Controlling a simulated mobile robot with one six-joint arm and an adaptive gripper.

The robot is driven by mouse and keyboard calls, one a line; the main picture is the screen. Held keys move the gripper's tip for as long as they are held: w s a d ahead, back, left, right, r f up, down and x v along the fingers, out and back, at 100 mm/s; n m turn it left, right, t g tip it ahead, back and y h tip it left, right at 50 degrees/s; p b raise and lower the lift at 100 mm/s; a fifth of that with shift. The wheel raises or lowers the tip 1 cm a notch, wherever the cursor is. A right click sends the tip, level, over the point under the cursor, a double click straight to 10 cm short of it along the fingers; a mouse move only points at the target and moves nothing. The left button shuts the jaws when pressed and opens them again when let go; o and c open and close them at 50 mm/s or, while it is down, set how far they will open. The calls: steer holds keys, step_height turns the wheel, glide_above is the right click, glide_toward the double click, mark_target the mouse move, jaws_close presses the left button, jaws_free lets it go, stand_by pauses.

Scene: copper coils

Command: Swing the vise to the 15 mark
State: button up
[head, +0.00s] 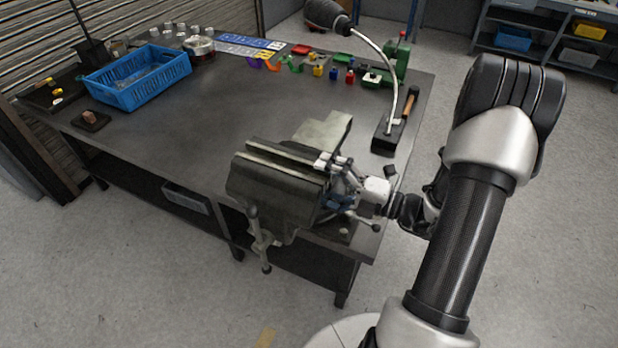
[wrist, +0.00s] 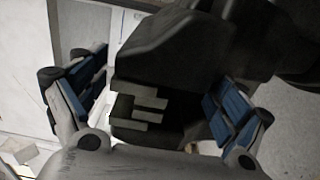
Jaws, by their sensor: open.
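The vise (head: 270,190) is a grey bench vise at the near right corner of the workbench, with its jaws toward the front left and a handle bar (head: 258,235) hanging below. In the wrist view the dark vise body (wrist: 175,60) fills the middle. My gripper (head: 335,185) is at the right side of the vise. In the wrist view its two blue-padded fingers (wrist: 155,105) are spread, with a dark stepped part of the vise between them. I cannot tell whether either finger touches it. No 15 mark is readable in either view.
The workbench (head: 190,125) is clear in its middle. A blue crate (head: 135,78) stands at the left. A lamp with a curved neck (head: 390,70) and a hammer (head: 408,103) are at the right edge. Small coloured parts (head: 333,73) lie at the back.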

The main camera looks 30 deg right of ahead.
steer(key=shift+x, duration=1.8)
steer(key=shift+c, duration=0.5)
steer(key=c, duration=1.4)
steer(key=shift+s+d+r+n+g+y+p, duration=0.25)
steer(key=shift+d+n+g+y+p, duration=0.35)
steer(key=shift+y+p, duration=0.25)
steer(key=shift+s+d+p, duration=0.1)
steer(key=shift+d+p, duration=0.3)
steer(key=shift+p, duration=0.1)
steer(key=shift+s+d+f+p, duration=0.1)
steer(key=shift+s+d+p, duration=0.1)
steer(key=shift+d, duration=0.2)
steer(key=shift+s+d+f+p, duration=0.1)
steer(key=shift+d+p, duration=0.1)
steer(key=shift+d, duration=0.15)
steer(key=o, duration=1.5)
